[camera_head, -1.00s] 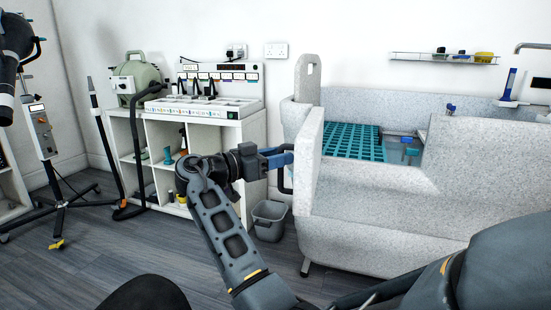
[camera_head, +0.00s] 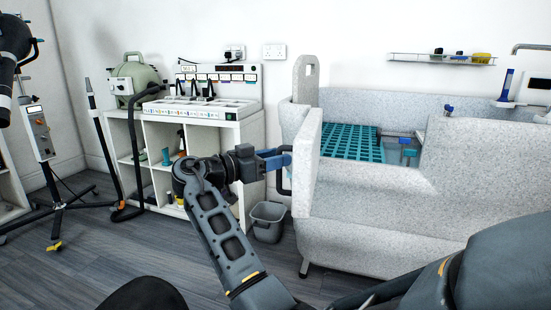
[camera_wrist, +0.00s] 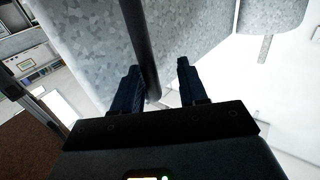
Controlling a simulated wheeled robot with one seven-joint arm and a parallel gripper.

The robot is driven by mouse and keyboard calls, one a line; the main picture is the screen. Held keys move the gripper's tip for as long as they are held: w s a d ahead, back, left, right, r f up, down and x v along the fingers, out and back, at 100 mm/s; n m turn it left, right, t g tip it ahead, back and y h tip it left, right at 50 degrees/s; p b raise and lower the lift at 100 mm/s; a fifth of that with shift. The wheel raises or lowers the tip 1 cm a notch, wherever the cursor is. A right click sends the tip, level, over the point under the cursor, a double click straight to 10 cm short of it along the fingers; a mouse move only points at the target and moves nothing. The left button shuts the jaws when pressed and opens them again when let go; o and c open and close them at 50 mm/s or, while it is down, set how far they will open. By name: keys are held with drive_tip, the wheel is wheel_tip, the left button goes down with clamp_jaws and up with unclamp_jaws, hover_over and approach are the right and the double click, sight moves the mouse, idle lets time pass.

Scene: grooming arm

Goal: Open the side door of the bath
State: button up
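The bath (camera_head: 385,225) is a speckled grey tub with a teal grid mat (camera_head: 350,141) inside. The panel at its left end, which looks like the side door (camera_head: 305,165), is seen nearly edge-on; I cannot tell whether it is ajar. A black bar handle (camera_head: 283,182) stands at its left side. My gripper (camera_head: 284,159) is at this handle. In the wrist view, my gripper (camera_wrist: 159,68) has its fingers apart, with the black handle (camera_wrist: 142,45) running between them, closer to the left finger. A gap shows between the handle and the right finger.
A white shelf unit (camera_head: 235,135) with grooming gear stands left of the bath. A grey bin (camera_head: 267,222) is on the floor between them, below my gripper. A wheeled stand (camera_head: 45,160) is at far left.

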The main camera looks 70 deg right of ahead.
drive_tip(key=v, duration=0.7)
drive_tip(key=shift+w+a, duration=0.2)
drive_tip(key=shift+a, duration=0.05)
drive_tip(key=s+a+f+n+t, duration=0.25)
drive_tip(key=f+n+t, duration=0.5)
drive_tip(key=f, duration=0.45)
drive_tip(key=s+a+f+n+t, duration=0.1)
drive_tip(key=a+f+n+t, duration=0.3)
drive_tip(key=f+n+t, duration=0.6)
drive_tip(key=s+a+f+n+t+y, duration=0.1)
drive_tip(key=s+a+f+n+y, duration=0.2)
drive_tip(key=s+a+f+y, duration=0.4)
drive_tip(key=s+a+f+n+t+y, duration=0.2)
drive_tip(key=s+a+n, duration=0.15)
drive_tip(key=a, duration=0.45)
drive_tip(key=s+a+r+t+y, duration=0.2)
drive_tip(key=s+a+r+y, duration=0.1)
drive_tip(key=s+a+r, duration=0.45)
drive_tip(key=s+a+r+t+y, duration=0.2)
drive_tip(key=s+a+r+y, duration=0.15)
drive_tip(key=s+r, duration=0.6)
wheel_tip(320, 180, up, 18)
drive_tip(key=p, duration=1.9)
drive_tip(key=shift+a+f+n, duration=0.2)
drive_tip(key=shift+f+n, duration=0.05)
drive_tip(key=shift+n, duration=0.15)
